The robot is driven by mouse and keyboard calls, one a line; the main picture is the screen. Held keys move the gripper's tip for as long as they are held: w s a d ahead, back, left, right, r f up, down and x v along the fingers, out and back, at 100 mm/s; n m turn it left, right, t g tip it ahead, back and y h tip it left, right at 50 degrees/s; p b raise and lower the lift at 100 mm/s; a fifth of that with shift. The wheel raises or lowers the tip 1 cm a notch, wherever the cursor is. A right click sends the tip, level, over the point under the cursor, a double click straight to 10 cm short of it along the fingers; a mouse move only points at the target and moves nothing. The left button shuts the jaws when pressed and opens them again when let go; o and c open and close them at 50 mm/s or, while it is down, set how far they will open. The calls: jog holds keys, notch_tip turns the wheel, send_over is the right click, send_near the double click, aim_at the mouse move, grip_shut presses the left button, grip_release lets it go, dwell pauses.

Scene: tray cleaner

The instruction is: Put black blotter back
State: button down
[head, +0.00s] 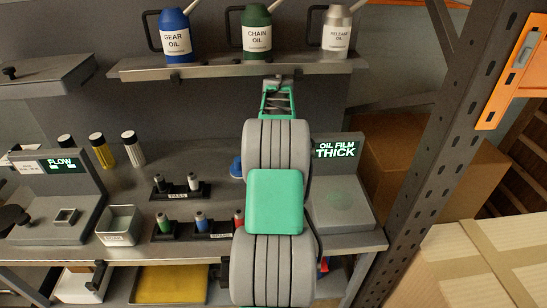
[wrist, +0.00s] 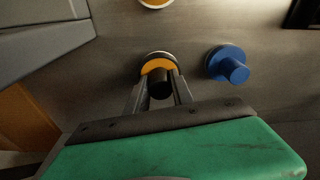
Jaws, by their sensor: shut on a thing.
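My gripper (wrist: 161,82) is shut on a black knob, the black blotter (wrist: 161,88), in the wrist view. An orange disc (wrist: 158,66) with a dark and pale rim shows right behind the knob. I cannot tell whether the disc belongs to the blotter or lies on the bench under it, or whether the blotter touches the bench. A blue blotter (wrist: 230,68) stands on the bench beside it to the right. The blue blotter (head: 235,167) also shows in the head view, left of my arm. There my arm hides the fingertips and the black blotter.
The bench (head: 135,190) carries small bottles in racks (head: 205,228), a metal tin (head: 119,225) and a FLOW device (head: 60,195). The OIL FILM THICK device (head: 340,200) stands right of my arm. Above, a shelf (head: 220,68) holds oil cans. A rack post (head: 435,125) bounds the right.

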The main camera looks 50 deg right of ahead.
jog(key=shift+f, duration=1.2)
jog(key=c, duration=1.1)
grip_release()
notch_tip(320, 180, up, 12)
jog(key=s+a, duration=0.1)
jog(key=w+a+r+n+t, duration=0.1)
jog(key=w+a+n, duration=0.15)
jog(key=a, duration=1.15)
jog(key=w+a+r+n, duration=0.1)
jog(key=w+a+n, duration=0.15)
jog(key=a, duration=1.15)
jog(key=s+a+f+n, duration=0.1)
jog(key=s+a+f, duration=0.1)
jog(key=a, duration=0.4)
jog(key=s+a+f+n, duration=0.1)
jog(key=s+a+f, duration=0.2)
jog(key=s+a, duration=0.2)
jog(key=s+a+f+t, duration=0.1)
jog(key=s+a, duration=0.3)
jog(key=a, duration=0.4)
jog(key=shift+s+f+n+y, duration=0.15)
jog(key=shift+f+n+y, duration=0.25)
jog(key=shift+f, duration=0.4)
